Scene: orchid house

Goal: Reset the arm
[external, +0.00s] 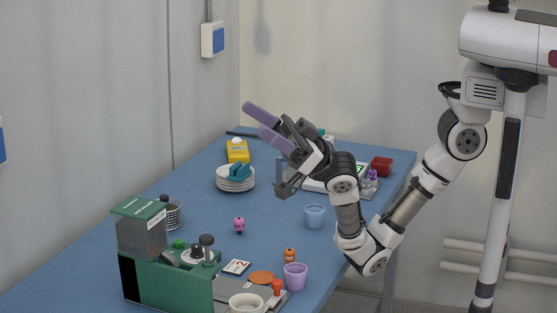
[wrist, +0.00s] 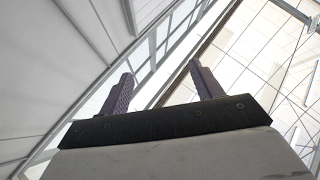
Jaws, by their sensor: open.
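My gripper (external: 264,128) is raised above the blue table (external: 190,229), its two purple fingers apart and pointing up and to the left. Nothing is between the fingers. In the wrist view, my gripper (wrist: 161,86) stands open against the glazed roof and pale wall, with no object near it. My arm is bent, with its elbow low beside the table's right edge and its wrist over the back part of the table.
Below stand a stack of white plates (external: 235,184), a yellow box (external: 238,152), a blue cup (external: 315,216) and a purple cup (external: 296,276). A green caddy (external: 165,282) fills the front left. A red box (external: 381,166) sits at the back right. The left middle is mostly clear.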

